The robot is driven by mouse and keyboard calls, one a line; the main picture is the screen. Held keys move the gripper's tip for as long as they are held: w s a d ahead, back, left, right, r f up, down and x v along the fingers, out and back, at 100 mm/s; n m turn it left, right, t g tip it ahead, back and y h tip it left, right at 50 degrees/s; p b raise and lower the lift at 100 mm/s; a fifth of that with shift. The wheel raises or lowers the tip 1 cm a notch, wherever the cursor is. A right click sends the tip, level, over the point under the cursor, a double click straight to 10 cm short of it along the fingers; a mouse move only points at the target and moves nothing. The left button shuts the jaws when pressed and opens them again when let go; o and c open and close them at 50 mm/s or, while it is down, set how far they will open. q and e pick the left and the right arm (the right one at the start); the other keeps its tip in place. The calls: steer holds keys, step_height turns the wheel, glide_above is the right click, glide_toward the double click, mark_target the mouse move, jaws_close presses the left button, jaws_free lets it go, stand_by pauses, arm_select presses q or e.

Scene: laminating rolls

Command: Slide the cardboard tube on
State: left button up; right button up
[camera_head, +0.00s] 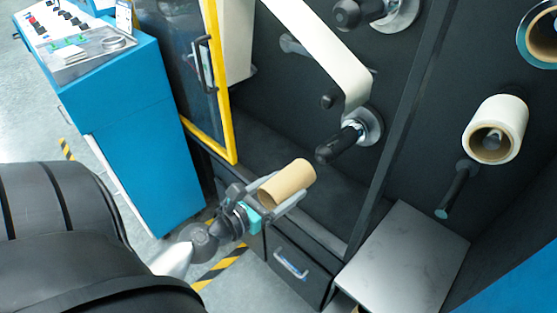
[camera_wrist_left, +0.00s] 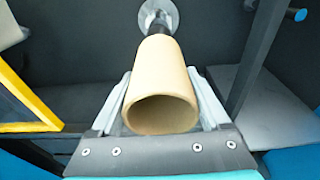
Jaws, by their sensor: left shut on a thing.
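My left gripper (camera_head: 283,199) is shut on a tan cardboard tube (camera_head: 288,184). In the left wrist view the tube (camera_wrist_left: 161,84) lies between the two fingers, its open near end toward the camera. A black spindle with a round metal flange (camera_head: 350,138) sticks out of the dark machine wall, up and right of the tube in the head view. In the left wrist view the spindle (camera_wrist_left: 158,27) shows beyond the tube's far end, roughly in line with it. The head view shows a gap between tube and spindle. My right gripper is not in view.
A white web (camera_head: 322,47) runs down to just above the spindle. A yellow-framed door (camera_head: 214,80) stands left, beside a blue control cabinet (camera_head: 135,120). A grey metal plate (camera_head: 405,262) and a white roll (camera_head: 496,128) are at right.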

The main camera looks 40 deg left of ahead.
mark_target(320, 158)
arm_select(q)
steer(key=shift+w+r+p, duration=0.1)
steer(key=shift+w+p, duration=0.4)
steer(key=shift+w, duration=0.7)
steer(key=shift+w+d+p, duration=0.15)
steer(key=shift+w+p, duration=0.3)
steer(key=shift+w, duration=0.8)
steer(key=shift+w+d+p, duration=0.15)
steer(key=shift+w+p, duration=0.2)
steer(key=shift+w, duration=2.15)
steer(key=shift+w+d, duration=0.15)
steer(key=shift+w, duration=0.85)
steer(key=shift+w+d, duration=0.1)
steer(key=shift+w, duration=0.9)
steer(key=shift+w+d, duration=0.15)
steer(key=shift+w, duration=2.9)
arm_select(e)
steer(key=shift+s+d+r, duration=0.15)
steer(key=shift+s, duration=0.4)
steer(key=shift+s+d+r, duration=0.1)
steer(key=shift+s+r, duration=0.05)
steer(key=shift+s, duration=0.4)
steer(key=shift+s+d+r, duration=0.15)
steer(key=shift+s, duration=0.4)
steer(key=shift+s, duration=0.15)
arm_select(q)
steer(key=o, duration=1.2)
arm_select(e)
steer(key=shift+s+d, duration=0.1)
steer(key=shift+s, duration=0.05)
